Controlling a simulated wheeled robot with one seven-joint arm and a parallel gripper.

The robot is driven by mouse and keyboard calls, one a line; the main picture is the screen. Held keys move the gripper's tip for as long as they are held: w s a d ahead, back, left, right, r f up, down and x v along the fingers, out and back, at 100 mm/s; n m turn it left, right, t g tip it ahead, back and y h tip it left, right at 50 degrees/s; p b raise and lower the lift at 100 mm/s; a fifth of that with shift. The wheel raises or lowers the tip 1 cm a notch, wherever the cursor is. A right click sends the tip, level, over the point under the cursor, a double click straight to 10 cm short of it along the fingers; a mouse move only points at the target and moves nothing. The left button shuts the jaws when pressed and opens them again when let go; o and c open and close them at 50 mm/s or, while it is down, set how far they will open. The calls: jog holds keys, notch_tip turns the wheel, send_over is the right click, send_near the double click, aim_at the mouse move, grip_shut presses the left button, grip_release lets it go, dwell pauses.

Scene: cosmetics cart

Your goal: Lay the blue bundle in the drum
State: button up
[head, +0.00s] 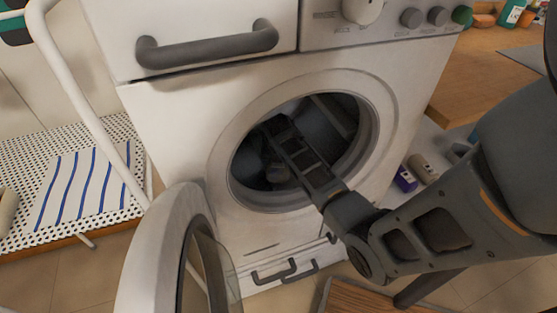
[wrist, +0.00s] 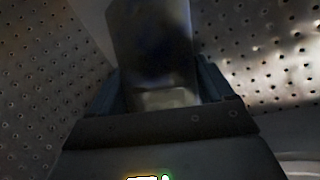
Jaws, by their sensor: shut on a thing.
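The washing machine's drum (wrist: 265,60) shows in the wrist view as perforated metal walls on both sides. My gripper (wrist: 160,85) is inside the drum, its two fingers on either side of the blue bundle (wrist: 153,38). The bundle looks very dark and blurred, and it sticks out beyond the fingertips. My gripper is shut on it. In the head view my arm reaches through the round door opening, and the drum interior is dark. I cannot clearly make out the bundle there, or tell whether it touches the drum wall.
The round door (head: 165,255) hangs open at the lower left. A drawer handle (head: 208,46) juts out above. A striped cloth (head: 82,185) lies on a dotted surface at left. A wooden counter (head: 480,75) is at right.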

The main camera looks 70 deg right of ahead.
jog(key=o, duration=1.2)
jog(key=shift+f, duration=0.15)
jog(key=shift+c, duration=0.2)
jog(key=p+v, duration=0.2)
jog(key=v, duration=1)
jog(key=shift+r, duration=0.25)
